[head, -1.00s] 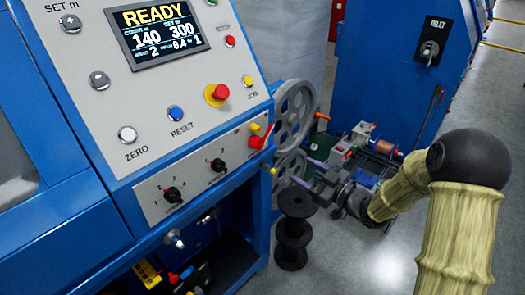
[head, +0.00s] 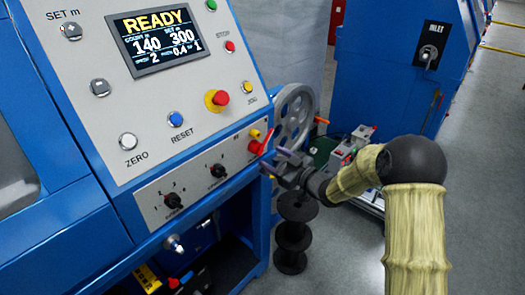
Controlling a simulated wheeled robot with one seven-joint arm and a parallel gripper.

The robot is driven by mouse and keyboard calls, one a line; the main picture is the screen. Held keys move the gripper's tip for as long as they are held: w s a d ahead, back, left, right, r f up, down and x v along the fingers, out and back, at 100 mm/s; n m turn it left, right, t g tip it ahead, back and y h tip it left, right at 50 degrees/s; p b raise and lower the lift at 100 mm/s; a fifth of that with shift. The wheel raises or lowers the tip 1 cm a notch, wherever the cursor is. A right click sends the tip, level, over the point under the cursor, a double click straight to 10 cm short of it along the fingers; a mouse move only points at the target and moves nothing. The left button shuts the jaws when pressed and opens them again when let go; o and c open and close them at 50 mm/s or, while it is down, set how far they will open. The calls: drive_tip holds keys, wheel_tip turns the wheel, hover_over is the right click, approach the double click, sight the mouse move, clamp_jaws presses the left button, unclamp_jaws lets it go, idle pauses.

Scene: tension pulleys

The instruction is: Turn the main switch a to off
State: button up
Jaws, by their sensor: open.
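The control panel of the blue machine carries a red-handled switch (head: 259,142) with a yellow part at its lower right edge; it looks like the main switch, though its label is too small to read. The red handle sits at a slant. My gripper (head: 270,162) is open and empty, just below and to the right of the red handle. It appears close to the handle, but I cannot tell whether they touch. The panel display (head: 159,36) is lit and reads READY.
A red emergency button (head: 218,98) on a yellow base and two black rotary knobs are on the panel. A grey pulley wheel (head: 294,116) stands just behind my gripper. Black spools (head: 292,235) stand below it. Grey floor is open at the right.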

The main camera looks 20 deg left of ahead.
sight(262, 151)
drive_tip(key=x, duration=0.5)
drive_tip(key=shift+w+a, duration=0.1)
drive_tip(key=shift+a, duration=0.2)
clamp_jaws()
